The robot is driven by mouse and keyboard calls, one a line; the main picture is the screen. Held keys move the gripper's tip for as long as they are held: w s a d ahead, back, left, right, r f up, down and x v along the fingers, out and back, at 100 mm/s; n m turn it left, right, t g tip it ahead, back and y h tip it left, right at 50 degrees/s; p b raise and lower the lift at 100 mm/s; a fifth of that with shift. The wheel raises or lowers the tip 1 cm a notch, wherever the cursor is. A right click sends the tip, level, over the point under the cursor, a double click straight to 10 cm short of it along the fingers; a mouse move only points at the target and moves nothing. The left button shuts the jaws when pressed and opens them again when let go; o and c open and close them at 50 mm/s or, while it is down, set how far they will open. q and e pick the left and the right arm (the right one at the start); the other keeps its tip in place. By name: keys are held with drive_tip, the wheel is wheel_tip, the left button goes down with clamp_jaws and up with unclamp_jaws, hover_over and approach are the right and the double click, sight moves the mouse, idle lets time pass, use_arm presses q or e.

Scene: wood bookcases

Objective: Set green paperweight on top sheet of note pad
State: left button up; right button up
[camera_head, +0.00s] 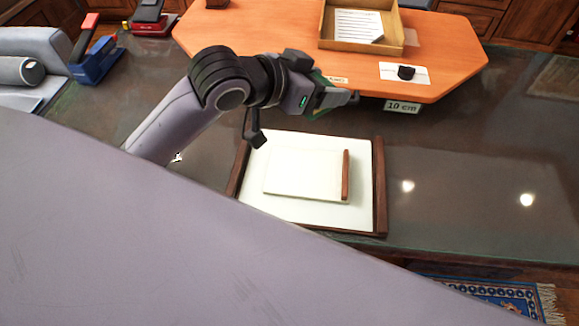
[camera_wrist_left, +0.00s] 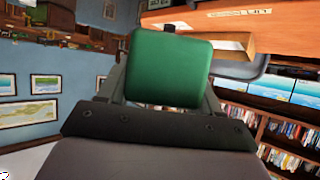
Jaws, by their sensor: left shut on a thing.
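The green paperweight (camera_wrist_left: 168,68) fills the middle of the left wrist view, between the two fingers of my left gripper (camera_wrist_left: 165,85). In the head view my left gripper (camera_head: 340,97) is shut on it, and only slivers of green show around the fingers. The gripper is above and behind the note pad (camera_head: 300,176) in the picture, near the orange shelf's front edge. The note pad is pale with a brown strip along its right side. It lies flat on a white desk blotter (camera_head: 280,212) with dark brown side bars, and its top is bare. My right gripper is not in view.
An orange raised shelf (camera_head: 260,50) carries a wooden tray (camera_head: 327,27) with paper and a small black object (camera_head: 406,72) on a white card. A "10 cm" label (camera_head: 402,106) hangs at its edge. A blue and red stapler-like device (camera_head: 92,60) stands left. The dark desk right of the blotter is clear.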

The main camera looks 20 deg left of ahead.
sight(310, 168)
use_arm(q)
drive_tip(key=shift+a+r, duration=0.1)
drive_tip(key=shift+a, duration=0.1)
drive_tip(key=shift+a+f, duration=0.15)
drive_tip(key=shift+f, duration=0.1)
wheel_tip(310, 168, down, 20)
drive_tip(key=shift+r+b, duration=0.25)
drive_tip(key=shift+b, duration=0.95)
drive_tip(key=shift+f, duration=0.1)
drive_tip(key=o, duration=1.4)
drive_tip(key=shift+s+f, duration=0.1)
drive_tip(key=shift+f, duration=0.05)
drive_tip(key=shift+o, duration=0.2)
